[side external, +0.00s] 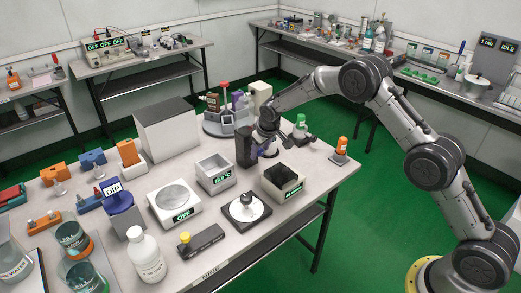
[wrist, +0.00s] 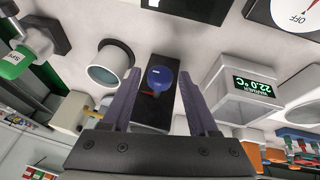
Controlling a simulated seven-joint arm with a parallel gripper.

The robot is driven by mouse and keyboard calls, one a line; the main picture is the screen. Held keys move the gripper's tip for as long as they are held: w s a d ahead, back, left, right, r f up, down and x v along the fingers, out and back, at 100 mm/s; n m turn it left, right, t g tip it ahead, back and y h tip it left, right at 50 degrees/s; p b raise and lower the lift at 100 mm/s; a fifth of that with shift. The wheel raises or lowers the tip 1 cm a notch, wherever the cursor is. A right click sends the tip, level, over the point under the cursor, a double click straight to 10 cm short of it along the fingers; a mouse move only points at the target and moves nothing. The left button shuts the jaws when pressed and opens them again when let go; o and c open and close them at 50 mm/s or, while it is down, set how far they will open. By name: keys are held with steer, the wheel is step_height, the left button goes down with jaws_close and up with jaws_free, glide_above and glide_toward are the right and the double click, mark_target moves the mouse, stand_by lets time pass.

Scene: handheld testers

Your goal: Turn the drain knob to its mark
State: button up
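In the wrist view, a blue knob (wrist: 160,80) sits on a dark block (wrist: 153,110), with a small red mark showing beside it. I take it for the drain knob. My gripper (wrist: 159,74) is open, with one finger on each side of the knob and a visible gap to both. I cannot tell how far the fingertips are above it. In the side view, my gripper (side external: 266,150) is low beside a tall dark block (side external: 245,147), and the arm's end hides most of the knob area.
A white warmer box (wrist: 245,92) with a lit display stands right of the fingers in the wrist view; a white cup (wrist: 108,66) stands left. In the side view, a black-topped box (side external: 283,178) and a round dial plate (side external: 244,210) are nearby, toward the table's front edge.

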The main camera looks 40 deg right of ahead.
jaws_close()
steer(key=shift+a+h, duration=0.2)
steer(key=shift+h, duration=0.2)
steer(key=n+h, duration=0.1)
steer(key=h, duration=0.2)
steer(key=a+f+n+t+h, duration=0.1)
steer(key=h, duration=0.6)
steer(key=shift+a+f+n+h, duration=0.2)
steer(key=shift+n+h, duration=0.1)
steer(key=shift+n, duration=0.1)
steer(key=shift+f+n+t+h, duration=0.15)
steer(key=shift+n+t+h, duration=0.2)
steer(key=shift+h, duration=0.6)
steer(key=shift+f+n+t+h, duration=0.1)
steer(key=shift+n+t+h, duration=0.25)
steer(key=shift+h, duration=0.6)
steer(key=shift+d, duration=0.1)
steer(key=shift+o, duration=1.1)
jaws_free()
